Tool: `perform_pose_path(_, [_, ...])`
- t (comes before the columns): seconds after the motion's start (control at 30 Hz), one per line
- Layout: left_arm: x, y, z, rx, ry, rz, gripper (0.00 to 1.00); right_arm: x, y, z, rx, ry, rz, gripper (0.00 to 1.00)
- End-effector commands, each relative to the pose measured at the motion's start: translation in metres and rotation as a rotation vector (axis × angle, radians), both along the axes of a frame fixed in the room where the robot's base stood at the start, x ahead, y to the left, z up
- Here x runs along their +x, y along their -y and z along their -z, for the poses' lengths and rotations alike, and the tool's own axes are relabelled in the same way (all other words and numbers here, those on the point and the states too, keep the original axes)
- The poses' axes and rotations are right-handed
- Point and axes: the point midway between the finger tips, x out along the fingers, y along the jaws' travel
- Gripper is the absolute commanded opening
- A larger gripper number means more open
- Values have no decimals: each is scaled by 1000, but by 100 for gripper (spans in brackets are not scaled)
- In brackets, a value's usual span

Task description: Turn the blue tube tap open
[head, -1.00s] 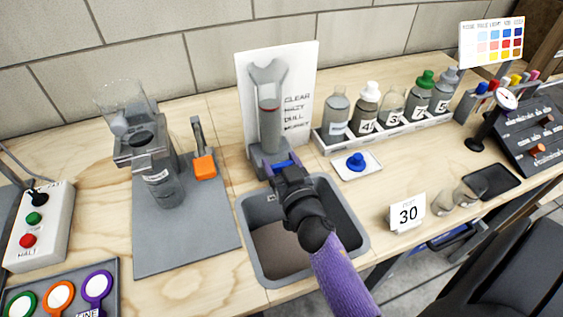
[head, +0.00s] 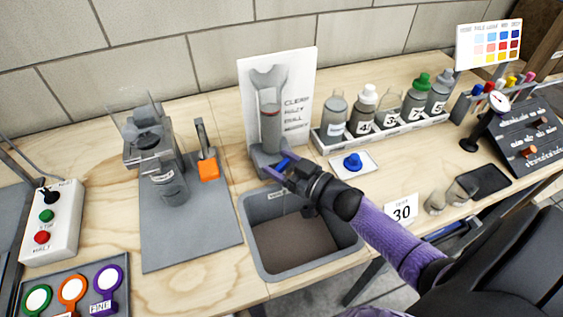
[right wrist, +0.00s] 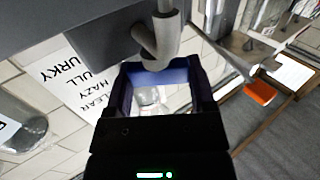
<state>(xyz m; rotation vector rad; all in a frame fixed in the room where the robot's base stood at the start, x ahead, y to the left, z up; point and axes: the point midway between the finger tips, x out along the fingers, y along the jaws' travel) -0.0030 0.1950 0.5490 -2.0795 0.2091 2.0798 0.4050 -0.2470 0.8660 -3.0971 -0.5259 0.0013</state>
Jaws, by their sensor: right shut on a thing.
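The tube (head: 270,122) stands upright in a grey base in front of a white card (head: 297,105) with clarity words. Its blue tap (head: 284,163) is low on the front, above the grey sink. My right gripper (head: 286,172) is at the tap, its arm coming in from the right. In the right wrist view the blue tap bar (right wrist: 165,76) lies between the two fingers of my right gripper (right wrist: 160,88), just under a grey spout (right wrist: 158,40). The gripper is shut on the tap. My left gripper is not in view.
The sink (head: 300,245) lies below my right arm. A bottle rack (head: 385,133), a tray with a blue cap (head: 353,162) and a "30" card (head: 401,209) stand to the right. A grey mat (head: 190,235) with a jar holder is left.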

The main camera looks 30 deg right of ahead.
Motion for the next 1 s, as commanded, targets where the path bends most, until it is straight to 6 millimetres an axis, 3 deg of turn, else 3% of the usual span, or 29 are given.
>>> perform_pose_path(0.37, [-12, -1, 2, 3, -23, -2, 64, 0, 0, 0, -1, 1, -85, 12])
perform_pose_path(0.73, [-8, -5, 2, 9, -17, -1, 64, 0, 0, -1, -1, 1, -87, 12])
perform_pose_path(0.77, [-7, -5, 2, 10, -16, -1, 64, 0, 0, -1, -1, 1, -88, 77])
perform_pose_path(0.87, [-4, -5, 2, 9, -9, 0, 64, 0, 0, 0, -1, 1, -88, 98])
perform_pose_path(1.0, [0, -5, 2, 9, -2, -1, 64, 0, 0, 0, -1, 1, -88, 100])
